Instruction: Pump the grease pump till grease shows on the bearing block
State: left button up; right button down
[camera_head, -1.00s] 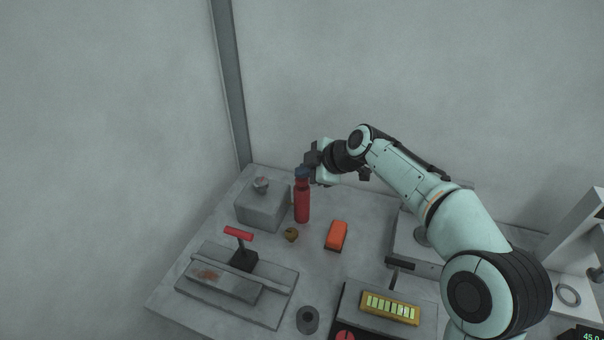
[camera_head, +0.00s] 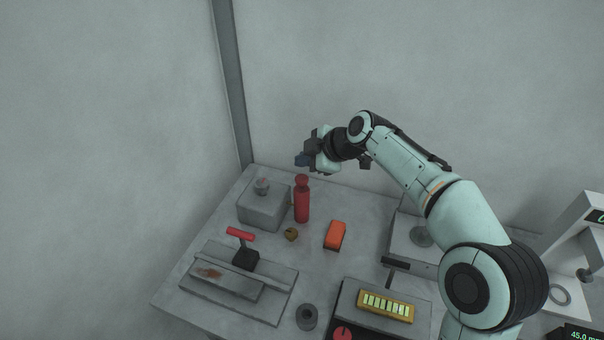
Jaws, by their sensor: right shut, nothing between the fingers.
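The grease pump, which I take to be the red bottle-shaped thing (camera_head: 302,206) with a rounded red head, stands upright on the table beside a grey block. That grey block (camera_head: 262,208), with a small round metal knob on top, looks like the bearing block. I cannot make out any grease on it. My right gripper (camera_head: 301,160) is shut and empty, with its dark blue fingertips just above the pump's head and a small gap between them. My left gripper is not in view.
A small brass piece (camera_head: 291,234) and an orange block (camera_head: 335,235) lie in front of the pump. A wall stands close behind.

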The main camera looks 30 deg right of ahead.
jog(key=shift+r+p, duration=0.85)
jog(key=shift+r, duration=0.6)
jog(key=shift+f, duration=0.1)
